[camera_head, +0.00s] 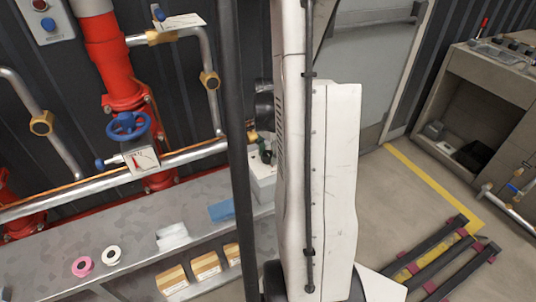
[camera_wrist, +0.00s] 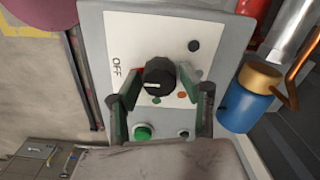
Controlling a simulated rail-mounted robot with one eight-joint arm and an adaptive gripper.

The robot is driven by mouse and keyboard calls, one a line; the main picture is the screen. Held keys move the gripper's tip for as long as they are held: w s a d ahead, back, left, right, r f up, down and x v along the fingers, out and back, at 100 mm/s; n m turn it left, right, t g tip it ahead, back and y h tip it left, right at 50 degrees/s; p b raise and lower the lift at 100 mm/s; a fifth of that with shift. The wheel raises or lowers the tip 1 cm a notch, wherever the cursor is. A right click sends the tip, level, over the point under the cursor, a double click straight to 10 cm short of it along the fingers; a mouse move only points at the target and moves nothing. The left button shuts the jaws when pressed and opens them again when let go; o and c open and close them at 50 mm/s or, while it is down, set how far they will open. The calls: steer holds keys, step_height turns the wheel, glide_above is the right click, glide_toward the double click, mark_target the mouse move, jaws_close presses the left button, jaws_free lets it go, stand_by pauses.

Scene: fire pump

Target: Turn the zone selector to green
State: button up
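The zone selector is a black round knob (camera_wrist: 159,76) with a white pointer line, on a light control panel (camera_wrist: 150,30) in the wrist view. Its line points toward the left of the picture, near the "OFF" lettering. A black dot and smaller grey and orange dots lie around the knob. A red mark shows just left of it, partly hidden by a finger. My gripper (camera_wrist: 167,90) is open, with one finger on each side of the knob and visible gaps. In the head view my arm hides most of this area.
A green button (camera_wrist: 142,132) and a dark button (camera_wrist: 183,133) sit below the knob, between the fingers. A blue cylinder with a brass cap (camera_wrist: 250,100) stands close right of the panel. A blue valve wheel (camera_head: 128,126) and pipes are left of my arm.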

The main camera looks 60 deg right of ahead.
steer(key=c, duration=0.7)
steer(key=shift+n, duration=0.4)
steer(key=n+b, duration=0.1)
steer(key=n, duration=0.1)
steer(key=shift+n, duration=0.4)
steer(key=n+b, duration=0.1)
steer(key=n, duration=0.2)
steer(key=shift+n, duration=0.3)
steer(key=n+b, duration=0.1)
steer(key=n, duration=0.4)
steer(key=shift+w+n, duration=0.1)
steer(key=shift+n, duration=0.2)
steer(key=n, duration=0.4)
steer(key=shift+n+b, duration=0.35)
steer(key=shift+n, duration=0.05)
